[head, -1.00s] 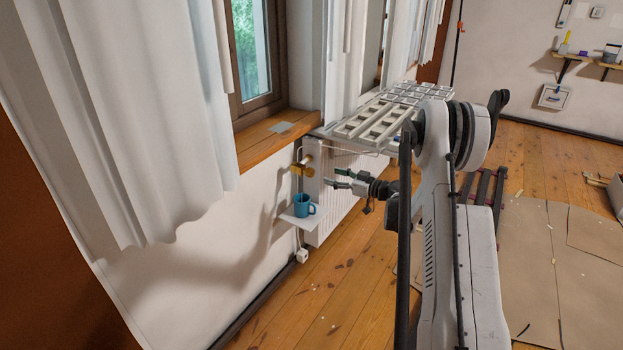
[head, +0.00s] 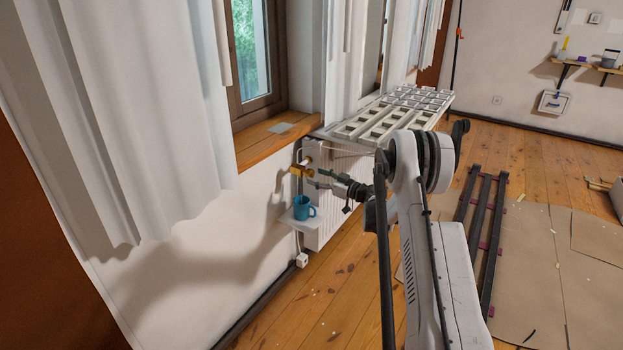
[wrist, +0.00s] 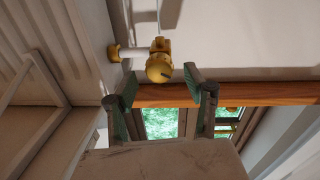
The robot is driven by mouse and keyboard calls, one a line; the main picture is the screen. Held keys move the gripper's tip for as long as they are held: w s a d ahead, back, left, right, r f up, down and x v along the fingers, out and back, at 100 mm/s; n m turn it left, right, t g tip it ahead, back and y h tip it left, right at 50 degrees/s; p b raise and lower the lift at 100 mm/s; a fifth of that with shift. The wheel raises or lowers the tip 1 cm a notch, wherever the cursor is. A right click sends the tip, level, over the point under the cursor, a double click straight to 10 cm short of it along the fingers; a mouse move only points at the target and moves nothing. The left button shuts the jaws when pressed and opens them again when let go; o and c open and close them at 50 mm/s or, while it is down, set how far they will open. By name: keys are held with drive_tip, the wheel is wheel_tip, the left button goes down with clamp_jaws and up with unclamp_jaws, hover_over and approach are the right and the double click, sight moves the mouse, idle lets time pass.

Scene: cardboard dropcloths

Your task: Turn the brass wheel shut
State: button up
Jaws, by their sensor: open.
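The brass wheel (head: 297,171) is on a brass valve at the near end of the white radiator (head: 318,210), below the window sill. In the wrist view the rounded brass wheel (wrist: 159,69) shows just beyond and between my fingertips. My gripper (head: 314,179) is just right of the wheel in the head view. In the wrist view my gripper (wrist: 161,83) has its two green-padded fingers spread apart with nothing held. I cannot tell whether a finger touches the wheel.
A blue mug (head: 303,207) stands on a small white shelf (head: 302,226) just below the valve. A pale grid-like rack (head: 388,117) lies above the radiator, close to my arm. A white curtain (head: 130,130) hangs at left. Cardboard sheets (head: 530,280) cover the floor at right.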

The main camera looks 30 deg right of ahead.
sight(313, 174)
drive_tip(key=shift+b+x, duration=0.3)
drive_tip(key=shift+x, duration=1.2)
drive_tip(key=c, duration=1.1)
drive_tip(key=shift+m, duration=0.3)
drive_tip(key=m, duration=0.6)
drive_tip(key=shift+d, duration=0.15)
drive_tip(key=m, duration=0.5)
drive_tip(key=shift+g, duration=0.4)
drive_tip(key=shift+m, duration=0.3)
